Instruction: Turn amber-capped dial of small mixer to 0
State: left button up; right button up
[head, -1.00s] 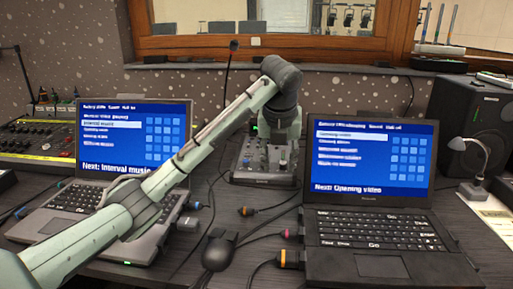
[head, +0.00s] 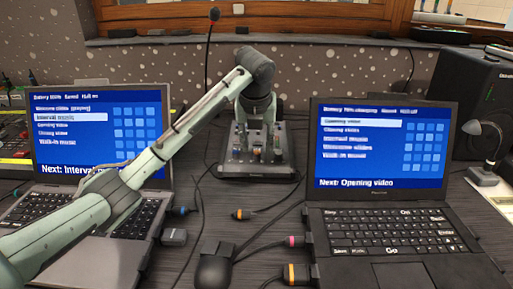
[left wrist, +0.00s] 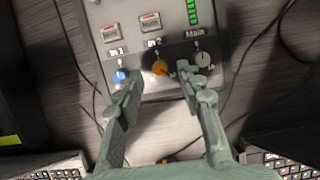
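The small mixer (head: 285,160) stands at the back of the desk between two laptops. In the left wrist view its panel (left wrist: 153,45) shows a blue dial (left wrist: 120,77) under In 1, the amber-capped dial (left wrist: 160,69) under In 2 and a pale dial (left wrist: 203,60) under Main. The amber dial's exact pointer angle is too small to read. My left gripper (left wrist: 158,82) is open, its fingertips on either side of the amber dial with visible gaps. In the head view my left gripper (head: 256,150) is over the mixer's front. My right gripper is not in view.
A laptop (head: 98,130) stands left and another laptop (head: 380,150) right of the mixer. Cables and a black mouse (head: 214,265) lie between them. A gooseneck microphone (head: 210,60) rises behind, a small lamp (head: 482,150) stands right.

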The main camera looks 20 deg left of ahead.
aim_at(257, 154)
pick_arm(q)
jog(key=shift+x, duration=1.35)
grip_shut()
